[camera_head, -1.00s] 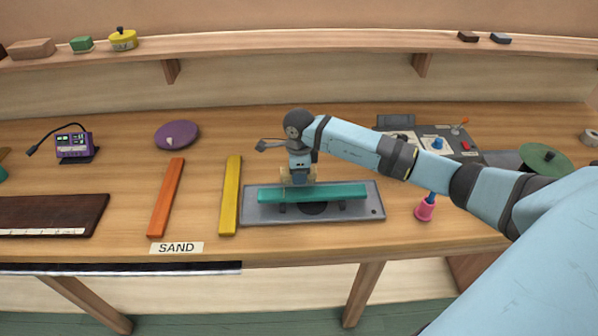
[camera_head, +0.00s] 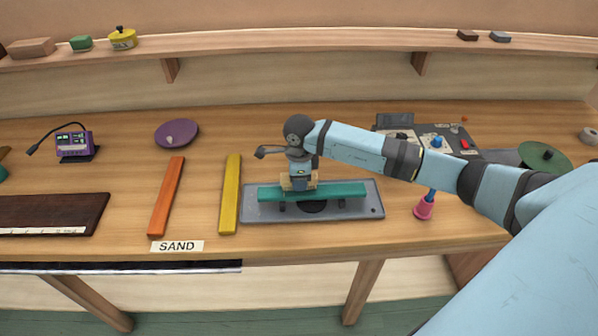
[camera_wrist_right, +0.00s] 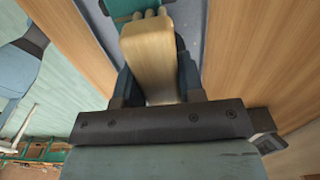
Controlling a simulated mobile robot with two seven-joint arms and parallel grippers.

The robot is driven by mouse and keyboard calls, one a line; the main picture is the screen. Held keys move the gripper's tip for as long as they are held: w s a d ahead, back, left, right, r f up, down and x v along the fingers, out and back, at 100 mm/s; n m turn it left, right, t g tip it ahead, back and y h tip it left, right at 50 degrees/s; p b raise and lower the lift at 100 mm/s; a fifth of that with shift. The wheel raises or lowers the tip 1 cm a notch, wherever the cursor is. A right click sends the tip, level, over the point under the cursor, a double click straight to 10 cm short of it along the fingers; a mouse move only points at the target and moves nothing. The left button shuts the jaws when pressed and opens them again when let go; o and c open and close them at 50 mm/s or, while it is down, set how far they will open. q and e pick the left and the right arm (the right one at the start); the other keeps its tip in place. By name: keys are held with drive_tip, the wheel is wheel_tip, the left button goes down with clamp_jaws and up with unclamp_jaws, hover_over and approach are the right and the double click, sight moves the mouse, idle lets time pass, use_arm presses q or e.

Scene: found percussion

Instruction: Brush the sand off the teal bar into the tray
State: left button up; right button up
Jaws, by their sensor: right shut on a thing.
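The teal bar (camera_head: 340,190) lies lengthwise on supports above the grey tray (camera_head: 370,208). My right gripper (camera_head: 299,183) is over the left part of the bar. It is shut on a wooden brush (camera_wrist_right: 150,48), whose end reaches the teal bar (camera_wrist_right: 122,8) in the right wrist view. In the head view the brush is mostly hidden behind the gripper. I cannot make out any sand on the bar or in the tray. My left gripper is not in view.
A pink-based object (camera_head: 424,209) stands right of the tray. A purple dish (camera_head: 176,133) sits behind. The front table edge is close.

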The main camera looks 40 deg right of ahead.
drive_tip(key=shift+s+a+p, duration=0.2)
drive_tip(key=shift+s+a, duration=0.3)
drive_tip(key=shift+s, duration=0.35)
drive_tip(key=shift+s+a+p, duration=0.2)
drive_tip(key=shift+s+a, duration=0.3)
drive_tip(key=shift+s, duration=0.3)
use_arm(q)
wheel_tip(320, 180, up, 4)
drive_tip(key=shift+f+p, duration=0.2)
drive_tip(key=shift+p, duration=1.05)
use_arm(e)
wheel_tip(320, 180, up, 5)
drive_tip(key=shift+w, duration=0.15)
